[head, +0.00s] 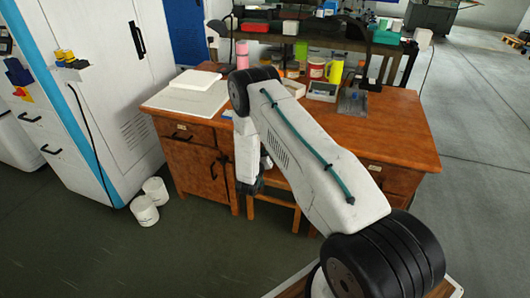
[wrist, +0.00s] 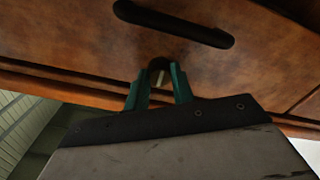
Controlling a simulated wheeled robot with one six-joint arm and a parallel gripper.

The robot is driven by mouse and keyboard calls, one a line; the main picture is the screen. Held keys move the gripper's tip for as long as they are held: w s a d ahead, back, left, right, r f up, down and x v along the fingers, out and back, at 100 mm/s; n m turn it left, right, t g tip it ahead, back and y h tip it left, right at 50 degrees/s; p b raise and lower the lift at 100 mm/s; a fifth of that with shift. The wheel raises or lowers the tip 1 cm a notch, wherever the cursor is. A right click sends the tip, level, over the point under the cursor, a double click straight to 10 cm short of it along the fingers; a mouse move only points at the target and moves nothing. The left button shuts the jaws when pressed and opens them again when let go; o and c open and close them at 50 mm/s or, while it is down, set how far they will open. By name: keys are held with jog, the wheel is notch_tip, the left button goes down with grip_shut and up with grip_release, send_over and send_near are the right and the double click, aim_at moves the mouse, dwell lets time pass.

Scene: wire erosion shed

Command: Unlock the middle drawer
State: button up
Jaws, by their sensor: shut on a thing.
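A brown wooden drawer front (wrist: 80,40) with a black bar handle (wrist: 175,22) fills the upper wrist view. My gripper (wrist: 158,82) has its teal fingers close together just below the handle, near the drawer's lower edge. They are shut on a small pale metal key (wrist: 158,77) in front of a dark round lock; how far it is inserted or turned cannot be told. The drawer looks closed. In the head view my gripper (head: 249,186) is in front of the wooden desk (head: 410,125), and my arm hides the desk's middle front.
The desk's left cupboard (head: 195,170) and a wooden stool (head: 270,212) are close to my gripper. White tubs (head: 146,210) stand on the floor by a tall white cabinet (head: 100,90). Open floor lies at the right.

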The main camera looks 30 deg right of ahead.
jog(key=shift+s+d+f, duration=0.1)
jog(key=shift+s+f, duration=0.05)
jog(key=shift+s, duration=0.05)
jog(key=o, duration=1)
jog(key=shift+w, duration=0.1)
jog(key=shift+a, duration=0.35)
jog(key=v, duration=0.7)
jog(key=shift+s, duration=0.3)
